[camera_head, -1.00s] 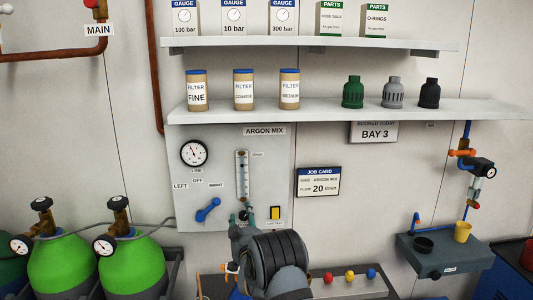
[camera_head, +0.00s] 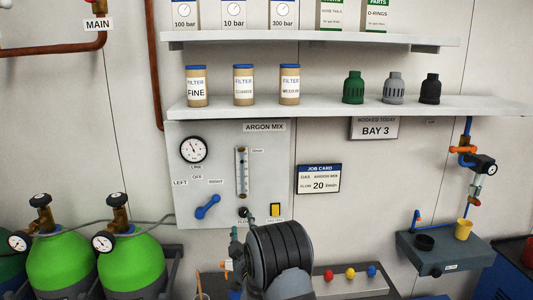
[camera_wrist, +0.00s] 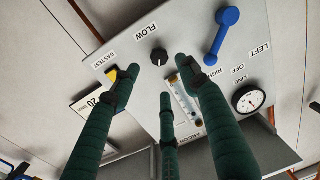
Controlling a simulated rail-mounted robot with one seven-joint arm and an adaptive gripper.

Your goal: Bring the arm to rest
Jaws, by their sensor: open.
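My gripper (camera_head: 238,240) is at the lower edge of the argon mix panel (camera_head: 225,155), partly hidden behind my own wrist. In the wrist view its three dark green fingers (camera_wrist: 158,78) are spread open with nothing between them. The black flow knob (camera_wrist: 159,56) shows beyond the fingertips, apart from them; it also shows in the head view (camera_head: 243,212). The blue lever (camera_head: 208,206) slants, one end toward the RIGHT label. The yellow gas test switch (camera_head: 275,209) is right of the knob. The flow tube (camera_head: 242,172) stands above the knob.
Shelves (camera_head: 340,110) with filters and caps run above the panel. Green cylinders (camera_head: 130,262) stand at lower left. A ledge with red, yellow and blue buttons (camera_head: 350,274) is below right. A grey wall shelf (camera_head: 445,255) holds a yellow cup. A job card (camera_head: 318,179) reads 20.

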